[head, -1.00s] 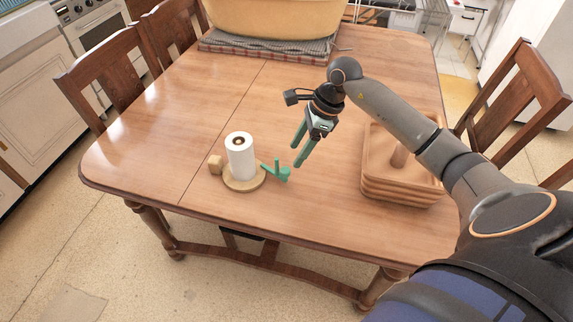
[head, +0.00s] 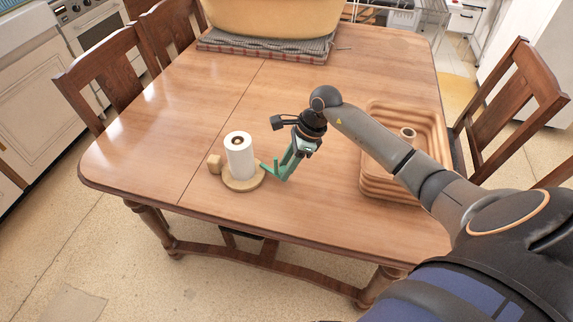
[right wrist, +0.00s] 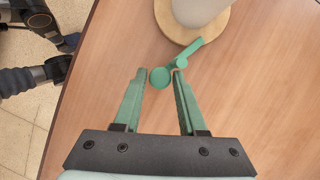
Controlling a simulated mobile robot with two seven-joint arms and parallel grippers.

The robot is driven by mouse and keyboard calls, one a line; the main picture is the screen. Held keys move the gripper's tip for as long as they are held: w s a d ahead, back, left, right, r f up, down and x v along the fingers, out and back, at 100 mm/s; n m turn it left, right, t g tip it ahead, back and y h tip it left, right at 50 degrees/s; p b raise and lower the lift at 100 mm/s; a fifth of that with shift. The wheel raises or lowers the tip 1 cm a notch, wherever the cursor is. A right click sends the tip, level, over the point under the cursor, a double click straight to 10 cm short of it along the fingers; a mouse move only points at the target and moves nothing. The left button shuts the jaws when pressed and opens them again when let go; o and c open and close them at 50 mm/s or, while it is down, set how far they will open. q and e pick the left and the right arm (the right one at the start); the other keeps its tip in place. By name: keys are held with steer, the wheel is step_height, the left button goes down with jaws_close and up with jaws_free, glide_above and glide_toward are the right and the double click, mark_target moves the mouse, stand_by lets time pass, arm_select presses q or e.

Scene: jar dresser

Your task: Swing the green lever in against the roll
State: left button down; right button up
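The white paper roll (head: 240,158) stands upright on a round wooden base (head: 243,186), with a small wooden block (head: 215,164) at its left. The green lever (head: 267,171) is at the right side of the base, angled away from the roll. In the right wrist view the lever (right wrist: 188,55) has a round green end lying between my fingertips. My right gripper (head: 280,176) is open around that end; in the right wrist view its fingers (right wrist: 159,74) are apart. I cannot tell whether either finger touches the lever. My left gripper is not in view.
A large yellow basin (head: 275,18) on folded cloth is at the back. The table (head: 190,110) is clear left of the roll.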

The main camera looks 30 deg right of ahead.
jaws_close()
stand_by(1.0)
